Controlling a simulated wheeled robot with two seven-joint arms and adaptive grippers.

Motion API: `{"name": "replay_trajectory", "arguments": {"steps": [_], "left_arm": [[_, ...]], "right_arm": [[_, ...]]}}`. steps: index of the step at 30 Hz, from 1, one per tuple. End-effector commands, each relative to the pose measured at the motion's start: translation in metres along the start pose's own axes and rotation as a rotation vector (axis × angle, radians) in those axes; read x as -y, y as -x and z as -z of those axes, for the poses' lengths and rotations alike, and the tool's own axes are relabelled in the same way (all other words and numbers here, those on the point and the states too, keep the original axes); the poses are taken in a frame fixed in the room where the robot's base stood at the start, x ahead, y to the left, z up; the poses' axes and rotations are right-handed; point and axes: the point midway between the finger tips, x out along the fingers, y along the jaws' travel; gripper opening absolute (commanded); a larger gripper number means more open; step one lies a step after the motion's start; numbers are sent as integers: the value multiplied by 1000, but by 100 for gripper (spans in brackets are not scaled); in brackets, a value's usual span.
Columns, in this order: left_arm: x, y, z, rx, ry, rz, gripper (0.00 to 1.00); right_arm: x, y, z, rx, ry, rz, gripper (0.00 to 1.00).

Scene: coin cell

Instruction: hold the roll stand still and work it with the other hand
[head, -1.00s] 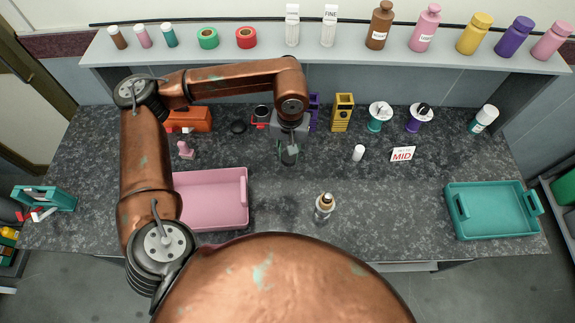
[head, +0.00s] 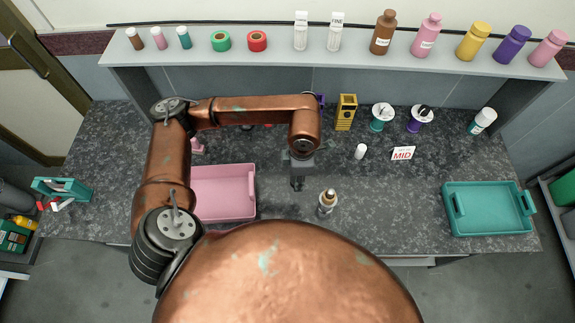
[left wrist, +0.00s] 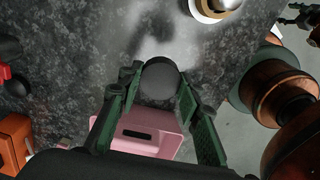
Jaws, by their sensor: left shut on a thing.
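My left gripper (head: 297,184) is over the middle of the counter, between the pink tray and the gold-capped bottle. In the left wrist view its green fingers (left wrist: 158,84) are closed on a dark grey round thing (left wrist: 160,76), seen end-on. Its lower part is hidden, and I cannot tell whether it belongs to the roll stand. No roll stand can be named with certainty in these views. My right gripper (left wrist: 298,17) shows only in part at the upper right of the left wrist view, apart from the held thing; its jaw opening is unclear.
The pink tray (head: 252,190) lies left of the left gripper. A gold-capped bottle (head: 327,204) stands close on its right. A yellow holder (head: 346,113), white bottle (head: 360,151) and MID card (head: 402,154) are behind. A teal tray (head: 451,213) is far right, with clear counter before it.

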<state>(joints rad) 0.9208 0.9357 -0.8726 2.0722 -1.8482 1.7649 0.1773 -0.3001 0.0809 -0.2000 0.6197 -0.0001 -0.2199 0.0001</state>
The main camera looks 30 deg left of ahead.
Motion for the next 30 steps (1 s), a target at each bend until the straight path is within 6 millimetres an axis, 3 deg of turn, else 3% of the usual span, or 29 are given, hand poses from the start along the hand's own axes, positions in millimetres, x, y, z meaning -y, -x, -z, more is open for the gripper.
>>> {"name": "replay_trajectory", "arguments": {"steps": [12,20,25,30], "left_arm": [[33,-2,-2,17,758,13,4],[41,-3,-4,24,998,20,4],[24,-12,-8,21,1032,21,4],[-14,-29,-17,21,1032,20,4]], "right_arm": [[-1,22,7,-9,0,-1,53],[-2,27,8,-11,0,-1,53],[-2,27,8,-11,0,-1,53],[-2,28,9,-11,0,-1,53]]}}
